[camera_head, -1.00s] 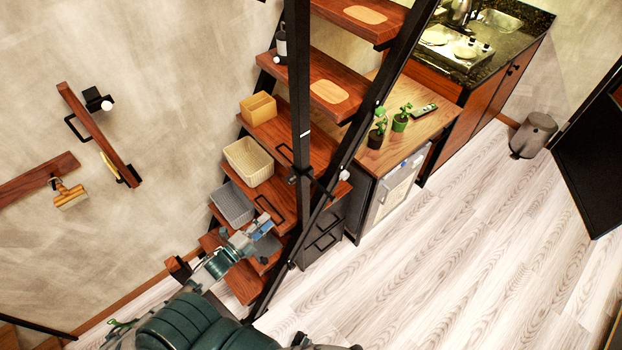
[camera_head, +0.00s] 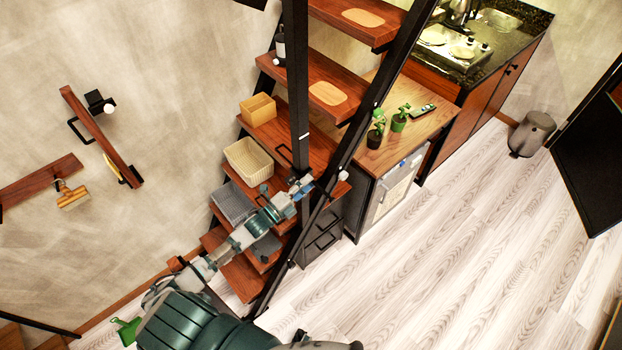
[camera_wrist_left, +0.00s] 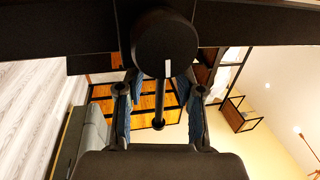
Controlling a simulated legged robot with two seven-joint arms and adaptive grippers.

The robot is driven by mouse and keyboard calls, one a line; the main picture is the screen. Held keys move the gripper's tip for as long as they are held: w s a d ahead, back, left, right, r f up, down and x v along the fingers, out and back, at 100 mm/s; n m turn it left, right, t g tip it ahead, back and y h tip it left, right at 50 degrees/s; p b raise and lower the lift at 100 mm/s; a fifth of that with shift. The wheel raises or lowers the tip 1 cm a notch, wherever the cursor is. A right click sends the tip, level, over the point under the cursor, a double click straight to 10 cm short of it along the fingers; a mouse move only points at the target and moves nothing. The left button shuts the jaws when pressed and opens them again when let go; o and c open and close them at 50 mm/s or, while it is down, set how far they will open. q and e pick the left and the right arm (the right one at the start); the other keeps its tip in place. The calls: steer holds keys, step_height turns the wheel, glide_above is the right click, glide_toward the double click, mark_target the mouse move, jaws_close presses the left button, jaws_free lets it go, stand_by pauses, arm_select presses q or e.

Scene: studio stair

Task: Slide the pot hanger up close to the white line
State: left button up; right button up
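The pot hanger is a small dark fitting on the black upright post (camera_head: 297,80) of the stair; in the head view my left gripper (camera_head: 303,187) now largely covers that spot. A short white line (camera_head: 304,136) marks the post above the gripper. In the left wrist view, my gripper's blue-padded fingers (camera_wrist_left: 160,112) stand apart. A dark rod with a round end (camera_wrist_left: 158,123), which looks like part of the hanger, lies between them with gaps on both sides. A black round part with a white stroke is close above. My right gripper is not in view.
The slanted black rail (camera_head: 350,140) runs close right of the post. Wooden steps (camera_head: 285,125) carry a cream basket (camera_head: 248,162), a grey basket (camera_head: 232,203) and a tan box (camera_head: 258,109). A cabinet with small plants (camera_head: 399,122) stands to the right. The pale floor (camera_head: 430,270) is clear.

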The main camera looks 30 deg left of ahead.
arm_select(q)
steer(key=shift+x, duration=1.2)
steer(key=shift+s+d, duration=0.1)
jaws_close()
steer(key=shift+f, duration=0.1)
